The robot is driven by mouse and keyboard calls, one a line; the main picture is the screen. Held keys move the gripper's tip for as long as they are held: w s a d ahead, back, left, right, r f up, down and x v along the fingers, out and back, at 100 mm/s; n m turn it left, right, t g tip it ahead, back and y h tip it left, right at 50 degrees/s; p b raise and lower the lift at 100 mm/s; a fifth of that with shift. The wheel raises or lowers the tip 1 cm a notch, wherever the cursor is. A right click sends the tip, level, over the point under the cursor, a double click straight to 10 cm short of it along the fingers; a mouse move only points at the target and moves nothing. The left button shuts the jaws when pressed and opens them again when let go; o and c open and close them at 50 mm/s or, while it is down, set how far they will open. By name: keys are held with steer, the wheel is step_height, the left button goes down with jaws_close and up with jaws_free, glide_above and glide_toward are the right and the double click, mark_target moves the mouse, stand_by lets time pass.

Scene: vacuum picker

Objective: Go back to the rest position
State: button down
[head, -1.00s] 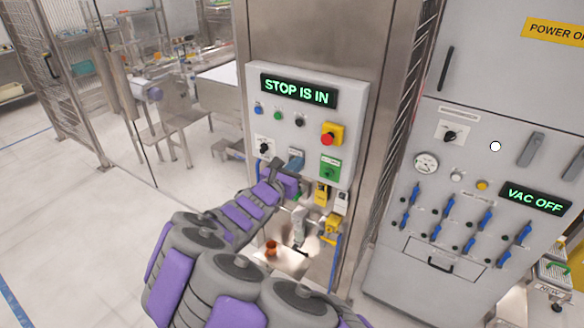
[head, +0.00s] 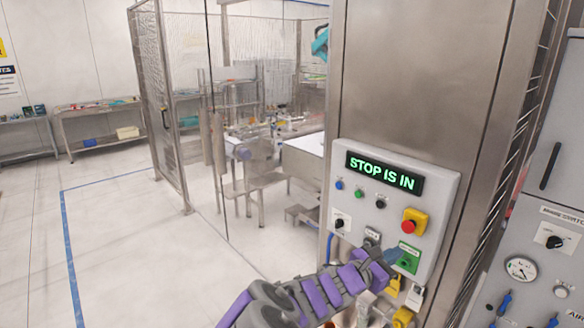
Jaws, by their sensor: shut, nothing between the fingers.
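My purple and grey arm reaches up from the bottom of the head view. My gripper (head: 390,262) is small in the picture, at the lower part of the grey control panel (head: 448,205), in front of the green block (head: 408,258). It is shut and holds nothing that I can see. I cannot tell whether it touches the panel. The panel's display (head: 384,172) reads "STOP IS IN". A red stop button on a yellow base (head: 413,222) sits at the panel's right side.
A steel column (head: 420,75) carries the panel. A grey cabinet (head: 555,215) with a gauge stands at the right edge. A mesh fence and clear guard enclose a work area behind. Open floor (head: 125,240) with a blue line lies at the left.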

steer(key=s+d+m+g+y, duration=0.2)
steer(key=s+d+m+g, duration=0.4)
steer(key=s, duration=0.5)
steer(key=s+d+m+g+y, duration=0.1)
steer(key=s+d+m+g, duration=0.15)
steer(key=s+m, duration=0.75)
steer(key=s+a+f+m+g+y, duration=0.1)
steer(key=s+a+f+m+y, duration=0.2)
steer(key=s+a+y, duration=0.3)
steer(key=s+a+f+m+g+y+b, duration=0.1)
steer(key=s+a+f+m+y, duration=0.2)
steer(key=s+a, duration=1)
steer(key=a+f+y, duration=0.1)
steer(key=a+y, duration=0.2)
steer(key=shift+y+b, duration=0.3)
steer(key=shift+s+a+f, duration=0.1)
steer(key=shift+a+f, duration=0.05)
